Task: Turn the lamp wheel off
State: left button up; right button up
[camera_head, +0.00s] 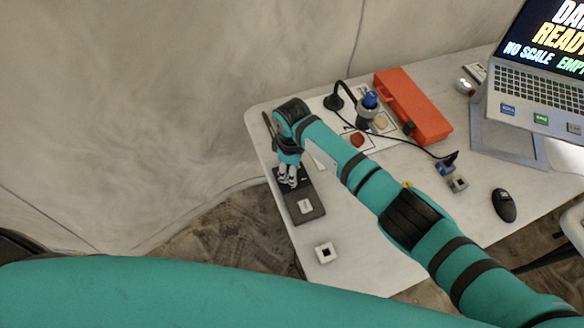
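My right arm reaches in from the right, and its gripper (287,181) points down over the far end of a dark flat panel (310,190) near the table's left edge. The fingertips are close to or on the panel; I cannot tell whether they touch it. The fingers are too small to show whether they are open or shut. No lamp wheel can be made out clearly; the gripper covers the panel's far end. My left gripper is not in view.
Behind my arm stand an orange-red case (420,108), a blue-topped device (370,101) and a red round piece (357,139). A laptop (540,95) and a black mouse (504,205) are at right. A white block (325,252) sits near the front edge.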

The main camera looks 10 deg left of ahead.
jog(key=shift+n, duration=2.3)
jog(key=shift+w, duration=0.1)
jog(key=o, duration=1.2)
jog(key=shift+c, duration=0.2)
notch_tip(320, 180, up, 12)
